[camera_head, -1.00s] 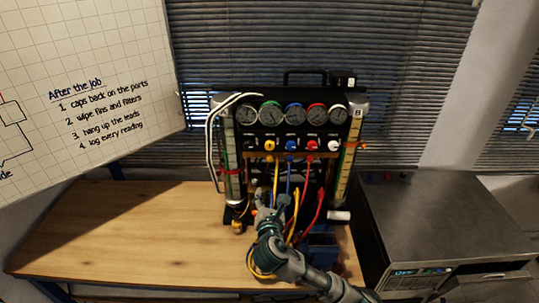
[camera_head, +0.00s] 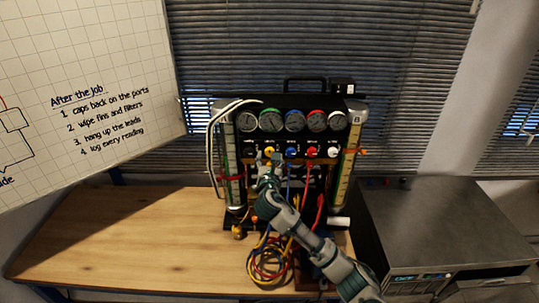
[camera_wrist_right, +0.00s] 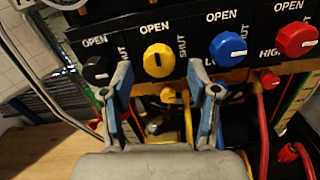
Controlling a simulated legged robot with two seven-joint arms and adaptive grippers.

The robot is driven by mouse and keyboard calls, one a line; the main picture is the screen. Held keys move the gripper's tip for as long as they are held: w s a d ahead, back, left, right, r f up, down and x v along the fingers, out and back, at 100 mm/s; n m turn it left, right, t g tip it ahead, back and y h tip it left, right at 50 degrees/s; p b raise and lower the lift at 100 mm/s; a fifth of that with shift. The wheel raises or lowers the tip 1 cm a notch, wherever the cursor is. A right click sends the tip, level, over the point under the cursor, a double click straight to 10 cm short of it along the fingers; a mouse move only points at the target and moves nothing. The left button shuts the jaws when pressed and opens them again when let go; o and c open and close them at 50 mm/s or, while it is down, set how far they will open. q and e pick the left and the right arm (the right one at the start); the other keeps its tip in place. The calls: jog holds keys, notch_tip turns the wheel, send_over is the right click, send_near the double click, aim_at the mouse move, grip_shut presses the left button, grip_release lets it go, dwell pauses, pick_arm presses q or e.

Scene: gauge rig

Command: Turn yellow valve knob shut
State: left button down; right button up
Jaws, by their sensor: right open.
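The yellow valve knob (camera_head: 270,151) is on the black panel of the gauge rig, below the row of gauges. In the right wrist view the yellow knob (camera_wrist_right: 158,60) has a short pale mark, with "OPEN" above it and "SHUT" to its right. My right gripper (camera_head: 267,169) is just below and in front of the knob. In the wrist view the right gripper (camera_wrist_right: 160,82) is open, its two fingers spread to either side below the knob, with nothing between them. Contact with the knob is not visible. My left gripper is not in view.
A black knob (camera_wrist_right: 97,70) is left of the yellow one; a blue knob (camera_wrist_right: 228,47) and a red knob (camera_wrist_right: 297,39) are to its right. Coloured hoses (camera_head: 268,262) hang below and coil on the wooden table (camera_head: 130,235). The table's left part is clear.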

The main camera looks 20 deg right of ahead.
jog(key=shift+x, duration=1.05)
grip_shut()
